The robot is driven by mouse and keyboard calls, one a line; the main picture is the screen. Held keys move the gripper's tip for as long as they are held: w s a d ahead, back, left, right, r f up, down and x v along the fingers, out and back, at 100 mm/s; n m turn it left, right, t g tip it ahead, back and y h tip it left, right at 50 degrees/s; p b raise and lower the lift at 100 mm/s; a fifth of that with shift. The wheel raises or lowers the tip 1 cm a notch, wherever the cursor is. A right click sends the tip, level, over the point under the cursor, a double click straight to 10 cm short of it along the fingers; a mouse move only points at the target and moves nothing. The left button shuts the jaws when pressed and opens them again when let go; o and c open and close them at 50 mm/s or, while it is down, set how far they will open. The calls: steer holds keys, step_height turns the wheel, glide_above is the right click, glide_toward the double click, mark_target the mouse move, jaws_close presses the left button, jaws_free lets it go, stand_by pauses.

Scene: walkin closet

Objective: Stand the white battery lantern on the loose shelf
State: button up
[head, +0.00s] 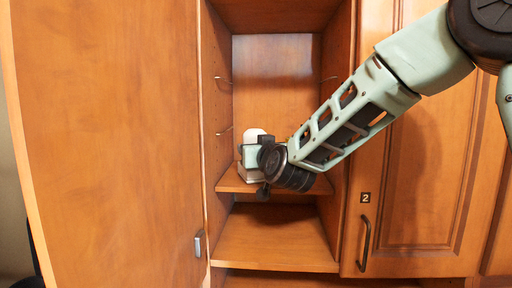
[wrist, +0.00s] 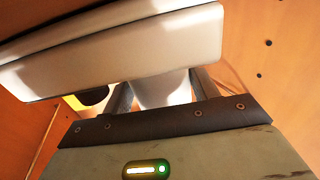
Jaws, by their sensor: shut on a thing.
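The white battery lantern (head: 255,135) is inside the open cabinet bay, roughly upright, with its lower part partly hidden by my gripper and wrist. My gripper (head: 252,158) is shut on it. In the wrist view, the lantern's white body (wrist: 162,88) sits between the two fingers, with a broad white block of it (wrist: 120,45) across the top. The loose shelf (head: 229,183) is the small wooden board just below the lantern. The lantern's base appears at or just above the board; I cannot tell whether they touch.
The bay's side walls (head: 217,110) stand close on both sides, with thin metal pegs above the shelf. A lower wooden shelf (head: 270,240) lies beneath, empty. A large door panel (head: 110,130) stands left; a closed door marked 2 (head: 425,190) is right.

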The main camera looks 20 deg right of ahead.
steer(key=o, duration=1.3)
steer(key=shift+f, duration=0.1)
steer(key=shift+o, duration=0.2)
steer(key=shift+s, duration=0.3)
steer(key=s+b, duration=0.5)
steer(key=s, duration=0.6)
steer(key=shift+s, duration=0.25)
